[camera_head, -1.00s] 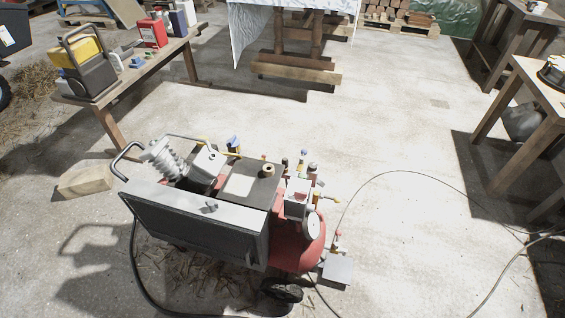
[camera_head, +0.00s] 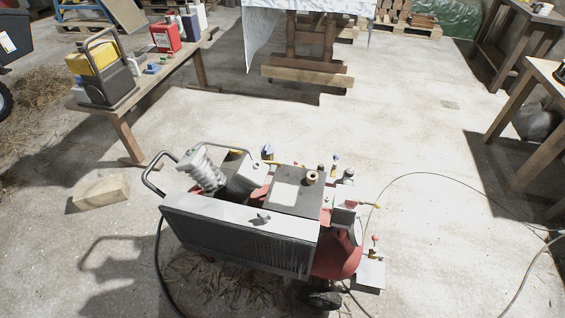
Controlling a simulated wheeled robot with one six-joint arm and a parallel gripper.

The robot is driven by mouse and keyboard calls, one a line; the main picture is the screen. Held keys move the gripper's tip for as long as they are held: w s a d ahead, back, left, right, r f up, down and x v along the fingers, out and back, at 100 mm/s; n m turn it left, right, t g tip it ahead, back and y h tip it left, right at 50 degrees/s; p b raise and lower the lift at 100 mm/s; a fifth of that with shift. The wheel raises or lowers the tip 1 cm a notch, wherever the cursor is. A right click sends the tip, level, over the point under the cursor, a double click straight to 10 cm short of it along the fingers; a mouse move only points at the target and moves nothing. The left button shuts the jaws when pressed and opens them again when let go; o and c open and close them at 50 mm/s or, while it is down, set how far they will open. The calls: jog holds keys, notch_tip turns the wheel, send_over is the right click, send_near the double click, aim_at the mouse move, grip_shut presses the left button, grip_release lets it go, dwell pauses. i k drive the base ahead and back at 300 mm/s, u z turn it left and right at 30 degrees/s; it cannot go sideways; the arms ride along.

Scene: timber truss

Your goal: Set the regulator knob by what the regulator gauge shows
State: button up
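A compressor (camera_head: 240,236) with a grey ribbed guard, a red tank (camera_head: 342,258) and a wheel stands on the floor at the lower middle of the head view. The regulator gauge's face cannot be made out from this angle. My gripper is not in view.
A thin hose (camera_head: 460,183) loops over the floor right of the compressor. A loose timber block (camera_head: 100,193) lies to its left. A bench with cans (camera_head: 150,92) stands at the back left, a wooden table (camera_head: 535,90) at the right. The middle floor is clear.

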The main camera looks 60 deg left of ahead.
aim_at(350, 172)
jog(key=u, duration=1.5)
jog(key=i, duration=1)
